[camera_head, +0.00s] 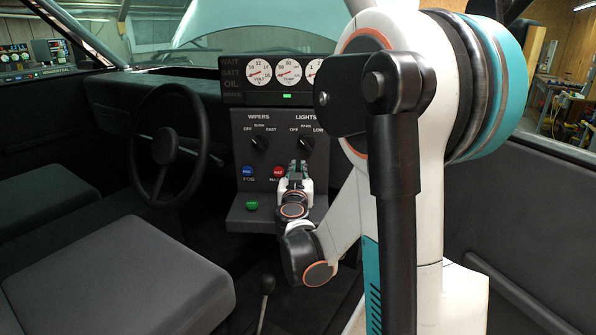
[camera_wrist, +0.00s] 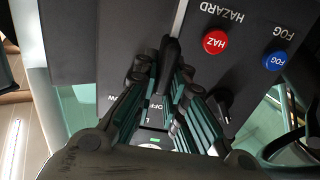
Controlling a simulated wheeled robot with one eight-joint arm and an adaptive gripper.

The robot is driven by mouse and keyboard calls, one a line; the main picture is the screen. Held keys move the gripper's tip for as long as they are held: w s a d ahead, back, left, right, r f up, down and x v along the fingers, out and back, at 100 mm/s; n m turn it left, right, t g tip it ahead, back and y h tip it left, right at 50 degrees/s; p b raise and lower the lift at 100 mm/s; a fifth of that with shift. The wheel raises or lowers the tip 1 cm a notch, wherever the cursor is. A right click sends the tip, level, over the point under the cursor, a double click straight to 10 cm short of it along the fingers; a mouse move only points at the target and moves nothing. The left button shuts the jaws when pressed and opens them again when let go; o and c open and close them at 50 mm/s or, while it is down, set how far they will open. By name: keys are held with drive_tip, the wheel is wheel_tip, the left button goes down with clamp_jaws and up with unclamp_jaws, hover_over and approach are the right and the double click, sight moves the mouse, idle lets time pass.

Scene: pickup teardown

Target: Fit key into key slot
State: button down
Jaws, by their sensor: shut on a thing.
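My gripper (camera_head: 297,168) is in front of the right part of the dark dash panel, below the lights knob and beside the red hazard button. In the wrist view my gripper (camera_wrist: 163,70) has its fingers close together around a dark, narrow piece (camera_wrist: 170,54), which seems to be the key. The piece reaches toward the panel face. Its far end is dark against the panel, so I cannot tell whether it is in a slot. The key slot cannot be made out. A label reading OFF (camera_wrist: 156,105) shows between the fingers.
The red hazard button (camera_wrist: 215,42) and blue fog button (camera_wrist: 275,61) are close to the gripper. The wipers knob (camera_head: 260,143) and lights knob (camera_head: 307,145) sit above. A green button (camera_head: 252,206) is on the ledge below. The steering wheel (camera_head: 165,146) stands left.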

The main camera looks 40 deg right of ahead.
drive_tip(key=shift+f+b, duration=1.4)
drive_tip(key=shift+f, duration=0.55)
drive_tip(key=c, duration=1.6)
unclamp_jaws()
drive_tip(key=shift+o, duration=0.2)
drive_tip(key=v, duration=1.2)
